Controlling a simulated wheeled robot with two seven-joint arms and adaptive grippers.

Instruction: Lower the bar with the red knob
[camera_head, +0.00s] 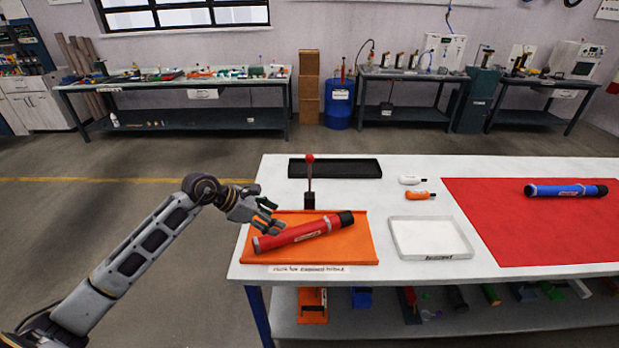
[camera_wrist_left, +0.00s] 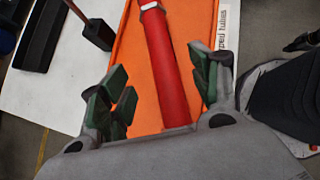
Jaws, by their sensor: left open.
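The bar with the red knob (camera_head: 310,159) stands upright behind the orange tray (camera_head: 366,236), rising from a dark block at its foot. In the left wrist view part of the bar and its block (camera_wrist_left: 98,34) show at the upper left; the knob is out of that view. My left gripper (camera_head: 272,216) is open over the left part of the tray, left of and nearer than the bar, apart from it. A red tube (camera_head: 305,232) with a black end lies slanted on the tray. In the left wrist view the tube passes between the spread fingers (camera_wrist_left: 165,88); I cannot tell whether they touch it.
A black shallow tray (camera_head: 335,168) lies behind the bar. A white tray (camera_head: 430,238) is to the right, with a white and an orange small bottle (camera_head: 420,195) behind it. A blue tube (camera_head: 566,190) lies on a red mat (camera_head: 540,235).

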